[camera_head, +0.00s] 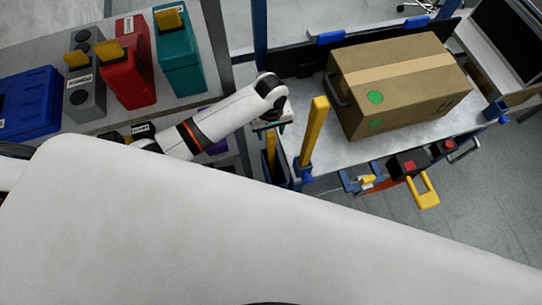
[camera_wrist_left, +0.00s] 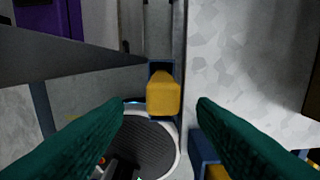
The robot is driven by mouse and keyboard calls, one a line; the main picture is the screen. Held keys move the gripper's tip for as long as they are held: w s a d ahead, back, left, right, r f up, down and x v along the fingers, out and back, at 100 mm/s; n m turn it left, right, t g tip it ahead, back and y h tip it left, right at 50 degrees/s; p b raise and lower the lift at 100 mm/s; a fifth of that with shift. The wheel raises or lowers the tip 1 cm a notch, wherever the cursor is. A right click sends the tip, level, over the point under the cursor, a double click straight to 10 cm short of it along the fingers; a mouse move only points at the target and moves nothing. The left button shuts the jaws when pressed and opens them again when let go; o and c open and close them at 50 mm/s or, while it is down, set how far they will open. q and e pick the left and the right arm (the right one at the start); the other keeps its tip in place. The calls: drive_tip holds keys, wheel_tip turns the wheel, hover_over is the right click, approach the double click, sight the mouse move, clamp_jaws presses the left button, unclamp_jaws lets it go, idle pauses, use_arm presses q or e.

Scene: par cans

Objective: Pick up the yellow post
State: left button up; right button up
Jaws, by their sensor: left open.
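A yellow post (camera_head: 270,150) stands below my left gripper (camera_head: 271,127) in the head view, partly hidden by it. In the left wrist view a yellow post (camera_wrist_left: 163,98), seen nearly end-on with blue around its far end, lies between the lines of the two dark green fingers. The left gripper (camera_wrist_left: 160,106) is open there, with nothing between its fingertips that I can tell is touched. A second, taller yellow post (camera_head: 314,130) stands in a blue corner bracket (camera_head: 303,172) just right of the gripper. My right gripper is out of view.
A cardboard box (camera_head: 385,105) sits on the grey cart top (camera_head: 335,152) to the right. A shelf at left holds a blue case (camera_head: 28,103) and grey, red (camera_head: 127,75) and teal (camera_head: 180,55) containers. A yellow-handled red and black device (camera_head: 410,168) is at the cart's near side.

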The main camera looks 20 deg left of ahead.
sight(271, 134)
use_arm(q)
drive_tip(key=f, duration=0.5)
drive_tip(key=shift+w+f, duration=0.25)
drive_tip(key=shift+r, duration=0.1)
drive_tip(key=c, duration=1)
